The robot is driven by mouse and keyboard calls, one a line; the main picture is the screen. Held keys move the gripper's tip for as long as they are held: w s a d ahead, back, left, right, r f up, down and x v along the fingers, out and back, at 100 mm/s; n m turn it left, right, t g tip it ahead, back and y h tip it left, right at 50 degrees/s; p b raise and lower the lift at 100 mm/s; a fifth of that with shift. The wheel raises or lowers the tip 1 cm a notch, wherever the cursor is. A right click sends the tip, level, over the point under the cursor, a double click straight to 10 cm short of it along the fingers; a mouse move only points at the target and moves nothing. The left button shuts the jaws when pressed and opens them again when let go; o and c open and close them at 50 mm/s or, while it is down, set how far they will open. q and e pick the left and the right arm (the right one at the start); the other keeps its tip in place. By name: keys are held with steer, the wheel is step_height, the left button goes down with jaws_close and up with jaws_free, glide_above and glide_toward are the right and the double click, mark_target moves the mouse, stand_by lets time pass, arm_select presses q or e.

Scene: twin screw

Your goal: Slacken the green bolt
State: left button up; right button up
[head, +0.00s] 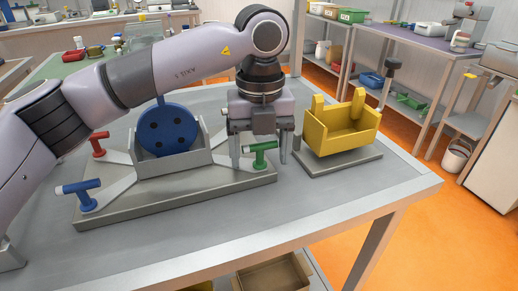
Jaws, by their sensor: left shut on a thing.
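The green bolt (259,146) stands at the right end of a grey base plate (180,196), on a light bracket arm. It has a crosswise green handle. My left gripper (260,160) comes down over it from above, with one finger on each side, and is shut on the bolt. The fingers partly hide the bolt. A blue bolt (77,188) stands at the plate's front left and a red bolt (98,143) at its back left. A blue disc (167,129) with dark holes sits upright in a grey holder (176,164) mid-plate. My right gripper is out of view.
A yellow bin (341,132) on a grey stand (338,161) is close to the right of my left gripper. The table's (330,198) front strip is clear. My left arm crosses over the plate. Benches (430,52) with boxes stand behind.

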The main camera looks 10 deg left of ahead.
mark_target(262, 144)
arm_select(q)
steer(key=o, duration=0.9)
steer(key=shift+w+d+r, duration=0.1)
steer(key=shift+d, duration=0.1)
steer(key=shift+c, duration=0.2)
steer(key=shift+r, duration=3.6)
